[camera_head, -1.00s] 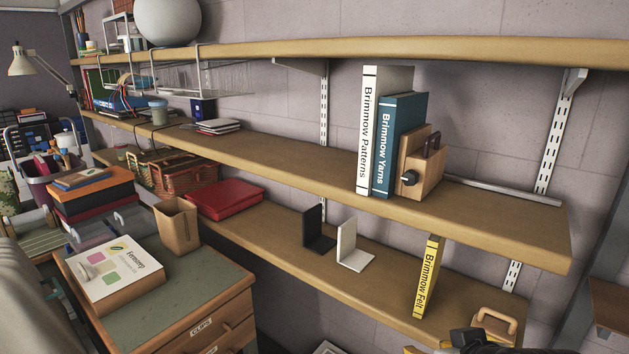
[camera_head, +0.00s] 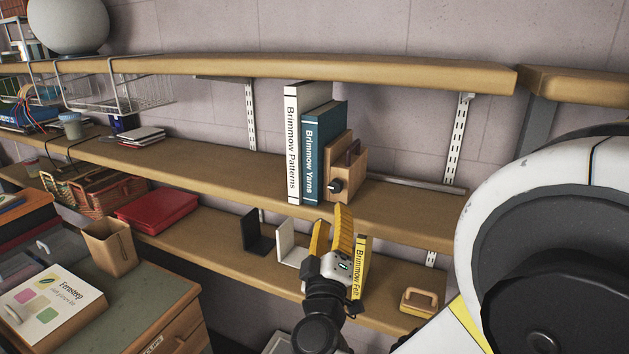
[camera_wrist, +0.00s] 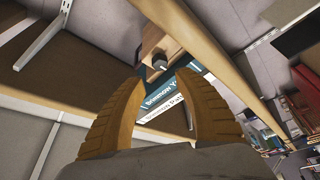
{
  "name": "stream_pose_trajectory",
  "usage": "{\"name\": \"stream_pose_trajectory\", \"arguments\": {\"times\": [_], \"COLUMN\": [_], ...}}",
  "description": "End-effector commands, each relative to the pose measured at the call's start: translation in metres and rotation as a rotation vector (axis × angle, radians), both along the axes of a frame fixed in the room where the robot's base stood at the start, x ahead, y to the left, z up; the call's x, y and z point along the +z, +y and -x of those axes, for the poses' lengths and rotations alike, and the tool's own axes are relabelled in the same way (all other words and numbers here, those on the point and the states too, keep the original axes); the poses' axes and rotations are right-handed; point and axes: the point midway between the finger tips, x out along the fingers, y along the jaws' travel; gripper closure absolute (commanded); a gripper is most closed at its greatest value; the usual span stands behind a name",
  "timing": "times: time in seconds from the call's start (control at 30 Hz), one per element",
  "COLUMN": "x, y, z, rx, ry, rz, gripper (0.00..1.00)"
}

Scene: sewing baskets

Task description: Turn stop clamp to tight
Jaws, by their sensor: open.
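The stop clamp is a wooden block (camera_head: 350,172) with a dark round knob (camera_head: 335,186) on its front face. It stands on the middle shelf, against the right side of the teal book "Brimmow Yarns" (camera_head: 323,150). My gripper (camera_head: 332,222) is open and empty, in front of the shelves and below the knob in the head view. In the wrist view the knob (camera_wrist: 159,62) shows just beyond the gap between my yellow ribbed fingertips (camera_wrist: 157,82), apart from them. Which way the knob is set is too small to tell.
The white book "Brimmow Patterns" (camera_head: 292,140) stands left of the teal one. The middle shelf edge (camera_head: 400,225) runs close to my gripper. Below are a yellow book (camera_head: 361,268), black (camera_head: 256,235) and white (camera_head: 290,250) bookends and a handled wooden block (camera_head: 418,300).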

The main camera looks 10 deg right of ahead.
Motion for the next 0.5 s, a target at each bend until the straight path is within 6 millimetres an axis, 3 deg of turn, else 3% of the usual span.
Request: {"name": "stream_pose_trajectory", "arguments": {"times": [0.5], "x": [0.021], "y": [-0.028], "z": [-0.082], "rx": [-0.001], "ry": [-0.001], "rz": [0.001], "gripper": [0.61]}}
